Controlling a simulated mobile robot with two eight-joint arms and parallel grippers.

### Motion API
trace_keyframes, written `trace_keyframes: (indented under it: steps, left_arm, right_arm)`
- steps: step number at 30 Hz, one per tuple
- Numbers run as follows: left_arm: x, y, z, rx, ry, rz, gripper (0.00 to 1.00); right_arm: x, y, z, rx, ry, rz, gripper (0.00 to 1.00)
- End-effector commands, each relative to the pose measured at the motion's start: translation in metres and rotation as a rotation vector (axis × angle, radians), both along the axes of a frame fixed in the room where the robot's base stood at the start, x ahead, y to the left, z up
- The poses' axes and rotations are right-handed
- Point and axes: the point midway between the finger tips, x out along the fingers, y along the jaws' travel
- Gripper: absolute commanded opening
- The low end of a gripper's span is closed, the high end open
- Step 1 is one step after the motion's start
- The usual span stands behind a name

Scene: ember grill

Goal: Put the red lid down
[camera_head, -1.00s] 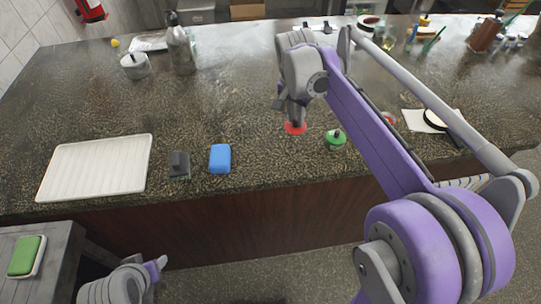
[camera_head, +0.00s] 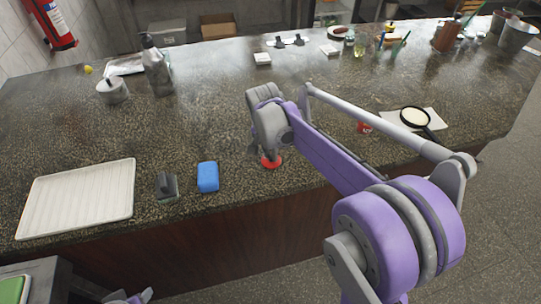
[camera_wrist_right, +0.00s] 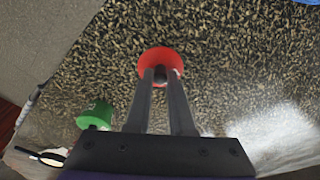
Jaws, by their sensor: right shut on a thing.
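The red lid (camera_head: 270,162) is a small red disc below my right gripper (camera_head: 262,150), near the counter's front edge. In the right wrist view the red lid (camera_wrist_right: 160,54) is seen from above, and my right gripper (camera_wrist_right: 160,76) is shut on its dark knob. I cannot tell whether the lid touches the counter. A green lid (camera_wrist_right: 95,115) shows to the lower left in the wrist view; my arm hides it in the head view. Only a sliver of my left arm shows at the bottom edge; its gripper is out of view.
On the counter (camera_head: 210,120), a blue block (camera_head: 208,177), a dark grey object (camera_head: 166,186) and a white tray (camera_head: 80,198) are to the left. Room behind the lid is clear.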

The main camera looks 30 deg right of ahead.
Motion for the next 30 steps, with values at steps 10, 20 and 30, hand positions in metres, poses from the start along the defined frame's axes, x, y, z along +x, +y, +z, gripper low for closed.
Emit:
trace_keyframes:
  steps: [10, 20, 30]
  left_arm:
    - [-0.0003, 0.0000, -0.0007, 0.000, 0.001, 0.000, 0.55]
    - [-0.0014, 0.0000, -0.0034, 0.000, 0.002, 0.000, 0.55]
    - [-0.0001, 0.0000, -0.0003, 0.000, 0.000, 0.000, 0.55]
  right_arm:
    - [-0.0001, 0.0000, -0.0106, 0.000, 0.000, 0.000, 0.00]
    - [-0.0002, 0.0001, -0.0139, 0.000, 0.000, 0.000, 0.51]
    - [0.0001, 0.0000, -0.0098, 0.000, -0.001, 0.000, 0.51]
